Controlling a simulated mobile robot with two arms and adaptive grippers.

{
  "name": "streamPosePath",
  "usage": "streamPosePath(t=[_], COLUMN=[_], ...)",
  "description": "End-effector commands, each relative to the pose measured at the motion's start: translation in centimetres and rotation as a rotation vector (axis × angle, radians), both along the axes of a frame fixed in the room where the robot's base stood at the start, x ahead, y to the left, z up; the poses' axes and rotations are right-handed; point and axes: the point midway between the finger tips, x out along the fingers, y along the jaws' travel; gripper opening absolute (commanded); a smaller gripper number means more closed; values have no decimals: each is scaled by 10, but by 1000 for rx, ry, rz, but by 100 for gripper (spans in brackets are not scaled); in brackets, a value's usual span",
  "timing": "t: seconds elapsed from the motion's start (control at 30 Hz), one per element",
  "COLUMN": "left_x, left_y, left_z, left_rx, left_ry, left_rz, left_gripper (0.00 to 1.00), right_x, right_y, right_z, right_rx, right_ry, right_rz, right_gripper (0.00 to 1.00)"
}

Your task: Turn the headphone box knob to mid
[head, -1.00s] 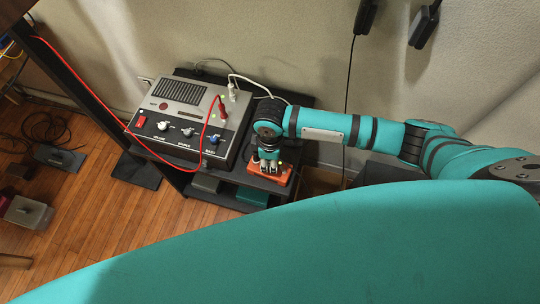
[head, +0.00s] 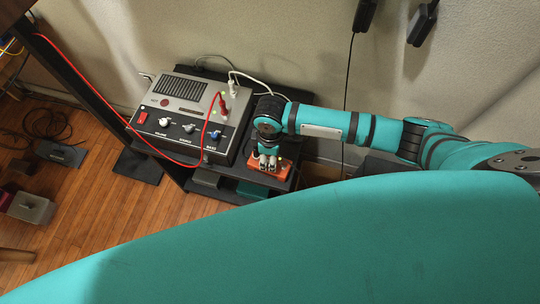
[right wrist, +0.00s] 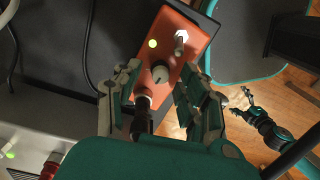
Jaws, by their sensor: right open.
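The small orange box (head: 283,171), which I take to be the headphone box, sits at the right front of a dark stand. In the right wrist view the box (right wrist: 185,24) shows a round grey knob (right wrist: 160,73), a lit spot and a metal toggle-like part. A dark cylindrical part (right wrist: 140,125) is at its near end. My right gripper (head: 267,160) is over the box and hides part of it in the head view. In the wrist view its open fingers (right wrist: 160,88) straddle the knob, with visible gaps. My left gripper seems to show small at the right (right wrist: 240,106); its opening is unclear.
A grey console (head: 187,110) with knobs and a red switch stands left of the orange box. A red cable (head: 80,80) and white cables run around it. The wall is close behind. Wooden floor (head: 100,215) lies open at the front left.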

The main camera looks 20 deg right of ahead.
Motion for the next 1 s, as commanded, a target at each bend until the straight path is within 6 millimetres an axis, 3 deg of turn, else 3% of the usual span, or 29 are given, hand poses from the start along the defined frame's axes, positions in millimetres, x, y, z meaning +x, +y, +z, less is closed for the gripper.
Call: streamPosePath(t=[0.53, 0.7, 1.0], left_x=[0, 0, 0], left_y=[-3, -4, -4], left_z=[0, 0, 0], left_rx=[-4, -4, -4], left_ry=[0, 0, 0], left_rz=[0, 0, 0], left_gripper=[100, 100, 100], right_x=[4, 4, 4], right_y=[-1, -2, -2], right_z=[100, 115, 117], right_rx=[1, 0, 0], right_ry=[-4, -2, -1], right_rz=[0, 0, -1], right_gripper=[42, 42, 42])
